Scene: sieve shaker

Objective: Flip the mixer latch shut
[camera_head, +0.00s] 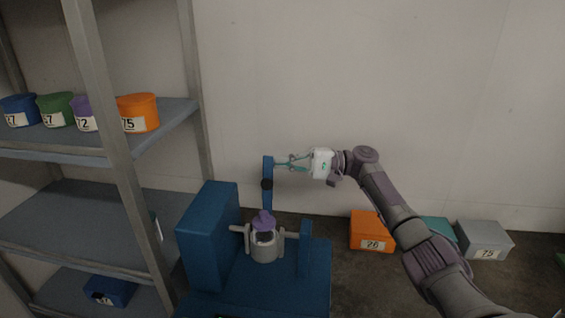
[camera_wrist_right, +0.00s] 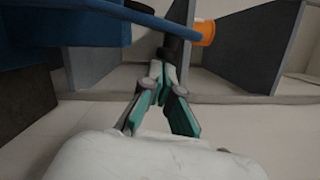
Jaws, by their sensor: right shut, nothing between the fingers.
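The blue mixer (camera_head: 207,235) stands on the floor with a grey clamp (camera_head: 264,248) in its middle and a purple piece (camera_head: 264,222) on top of it. The blue latch arm (camera_head: 267,203) stands upright behind the clamp, with a black collar (camera_head: 267,184) partway up. My right gripper (camera_head: 277,163) is shut and empty at the upper end of the latch, to its right; I cannot tell if it touches. In the right wrist view, the shut fingertips (camera_wrist_right: 160,70) are close to a blue bar (camera_wrist_right: 150,17). My left gripper is out of view.
A grey shelf rack (camera_head: 150,122) at left holds blue, green, purple and orange (camera_head: 138,112) labelled tubs. An orange bin (camera_head: 372,231), a teal bin (camera_head: 440,228) and a grey bin (camera_head: 485,240) stand on the floor by the wall, right of the mixer.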

